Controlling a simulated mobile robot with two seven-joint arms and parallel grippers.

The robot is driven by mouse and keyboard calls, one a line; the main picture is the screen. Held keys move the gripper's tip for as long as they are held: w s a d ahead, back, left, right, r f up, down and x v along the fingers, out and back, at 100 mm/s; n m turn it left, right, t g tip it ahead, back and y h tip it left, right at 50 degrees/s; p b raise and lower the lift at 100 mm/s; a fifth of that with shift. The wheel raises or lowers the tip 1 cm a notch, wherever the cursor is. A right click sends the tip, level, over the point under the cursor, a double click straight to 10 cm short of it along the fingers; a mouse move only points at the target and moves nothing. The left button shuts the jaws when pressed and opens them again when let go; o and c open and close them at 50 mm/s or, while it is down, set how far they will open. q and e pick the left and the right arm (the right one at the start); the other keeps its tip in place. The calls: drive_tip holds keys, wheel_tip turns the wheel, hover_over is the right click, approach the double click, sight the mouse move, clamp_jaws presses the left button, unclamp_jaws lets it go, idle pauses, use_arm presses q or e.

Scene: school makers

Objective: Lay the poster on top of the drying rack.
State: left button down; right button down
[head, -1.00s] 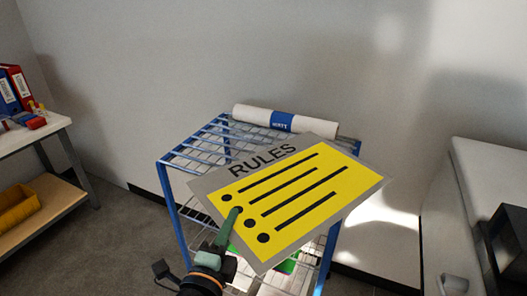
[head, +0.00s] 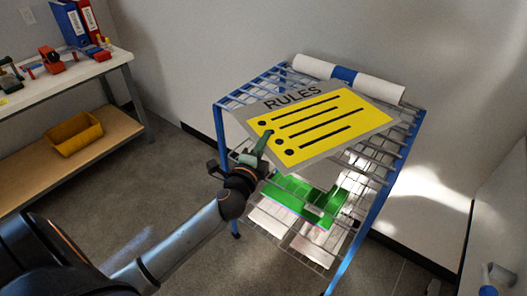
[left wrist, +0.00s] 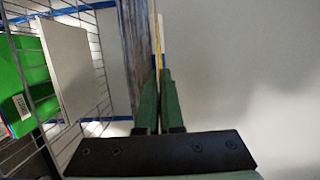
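The poster (head: 318,122) is a grey sheet with a yellow panel, the word RULES and black lines. In the head view it lies flat over the top of the blue drying rack (head: 218,128); I cannot tell whether it touches the wires. My left gripper (head: 264,143) is at the poster's near left edge. In the left wrist view the left gripper's green fingers (left wrist: 159,85) are closed together on the poster (left wrist: 156,40), seen as a thin edge-on strip. The rack's wires (left wrist: 100,62) show beside it. The right gripper is not in view.
A white roll with a blue band (head: 380,88) lies along the rack's back edge. Green and white sheets (head: 310,195) lie on a lower shelf. A workbench (head: 50,90) with binders and a yellow bin (head: 73,133) stands at left. Grey floor is clear between.

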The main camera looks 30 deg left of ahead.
use_arm(q)
drive_tip(key=shift+w+a+f, duration=0.25)
drive_tip(key=shift+a+f, duration=0.15)
drive_tip(key=shift+f, duration=0.15)
drive_tip(key=shift+a+f+b, duration=0.1)
drive_tip(key=shift+f+b, duration=0.65)
drive_tip(key=shift+f, duration=0.9)
drive_tip(key=shift+f, duration=0.1)
drive_tip(key=shift+f, duration=0.15)
drive_tip(key=c, duration=1.1)
unclamp_jaws()
